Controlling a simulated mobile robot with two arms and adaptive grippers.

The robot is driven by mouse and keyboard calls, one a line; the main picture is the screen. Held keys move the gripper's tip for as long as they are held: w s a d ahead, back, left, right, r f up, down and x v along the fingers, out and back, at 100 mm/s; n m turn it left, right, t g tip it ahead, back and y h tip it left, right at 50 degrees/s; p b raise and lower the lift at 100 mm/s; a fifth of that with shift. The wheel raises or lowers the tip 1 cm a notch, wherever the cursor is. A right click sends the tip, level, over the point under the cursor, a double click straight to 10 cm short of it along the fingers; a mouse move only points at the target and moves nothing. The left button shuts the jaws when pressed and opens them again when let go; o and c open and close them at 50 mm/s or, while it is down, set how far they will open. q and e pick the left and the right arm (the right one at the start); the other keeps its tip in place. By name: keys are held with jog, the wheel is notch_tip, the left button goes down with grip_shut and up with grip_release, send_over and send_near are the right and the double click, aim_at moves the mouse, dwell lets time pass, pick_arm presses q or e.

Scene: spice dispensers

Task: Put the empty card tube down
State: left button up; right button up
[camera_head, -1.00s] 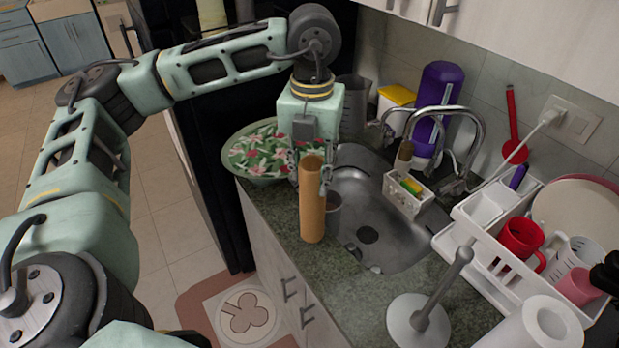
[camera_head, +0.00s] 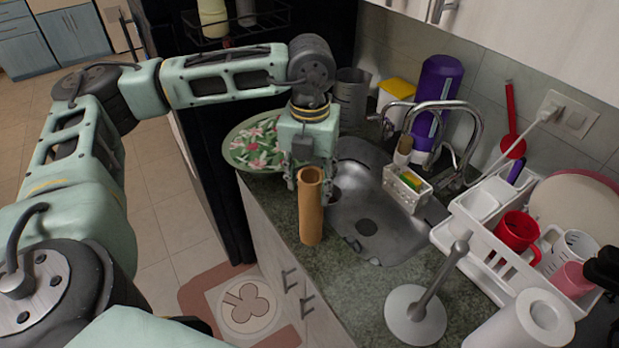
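The card tube (camera_head: 311,212) is a plain brown, hollow cylinder with its open end up. It is upright at the counter's front edge, left of the sink, and its base appears to meet the granite. My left gripper (camera_head: 310,183) points down at the tube's upper part, with finger parts showing on both sides of it. The tube hides part of the fingers, so I cannot tell whether they still press on it. My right gripper is out of view.
A floral bowl (camera_head: 255,145) is left of the gripper. The metal sink (camera_head: 385,225) is right of the tube. A paper-towel stand (camera_head: 416,315), a white dish rack (camera_head: 470,225) and a paper roll (camera_head: 530,325) fill the right. Bare counter (camera_head: 345,290) lies in front of the sink.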

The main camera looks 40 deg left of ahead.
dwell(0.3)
pick_arm(q)
jog(key=shift+r+p, duration=0.25)
jog(key=shift+p, duration=0.05)
jog(key=shift+r+b, duration=1.65)
jog(key=shift+r, duration=4.3)
